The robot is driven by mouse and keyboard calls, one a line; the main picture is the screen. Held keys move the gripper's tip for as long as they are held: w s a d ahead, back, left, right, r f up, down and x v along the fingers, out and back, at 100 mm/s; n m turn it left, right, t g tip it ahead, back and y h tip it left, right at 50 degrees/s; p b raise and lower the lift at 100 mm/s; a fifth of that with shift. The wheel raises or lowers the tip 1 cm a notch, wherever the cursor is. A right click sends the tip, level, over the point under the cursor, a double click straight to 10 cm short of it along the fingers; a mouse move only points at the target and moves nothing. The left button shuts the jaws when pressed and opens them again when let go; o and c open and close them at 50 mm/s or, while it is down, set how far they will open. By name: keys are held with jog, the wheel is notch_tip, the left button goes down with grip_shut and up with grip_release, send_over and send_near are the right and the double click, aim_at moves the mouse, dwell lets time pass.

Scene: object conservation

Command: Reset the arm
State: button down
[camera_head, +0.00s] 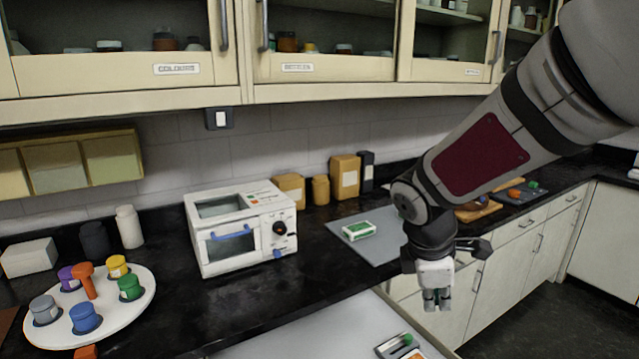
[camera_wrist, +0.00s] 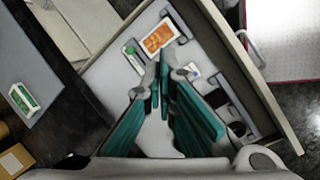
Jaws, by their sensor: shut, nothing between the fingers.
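My gripper (camera_head: 436,300) hangs at the lower right of the head view, pointing down in front of the counter's edge. In the wrist view its teal-padded fingers (camera_wrist: 163,88) meet at the tips, with nothing between them. Below it is an open drawer (camera_wrist: 262,84) with a light bottom. An orange-and-white packet (camera_wrist: 160,36) and a small green-capped item (camera_wrist: 132,60) lie in the drawer, apart from the fingers.
A white oven-like device (camera_head: 240,230) stands on the black counter. A round white tray (camera_head: 140,300) with several coloured pots is at left. A green-and-white box (camera_head: 358,230) lies on a grey mat (camera_head: 385,247) near my arm. Glass-fronted cabinets (camera_head: 330,68) hang above.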

jog(key=s+r+m+y, duration=0.1)
jog(key=s+r+m, duration=0.2)
jog(key=s+m, duration=0.2)
jog(key=s+r+m+t+y, duration=0.1)
jog(key=s+r+m, duration=0.2)
jog(key=s, duration=0.6)
jog(key=s+a+r+m+t+y, duration=0.1)
jog(key=s+r+m, duration=0.1)
jog(key=s+m, duration=0.5)
jog(key=shift+s+r+m, duration=0.25)
jog(key=shift+r+m, duration=0.15)
jog(key=c, duration=2.4)
grip_release()
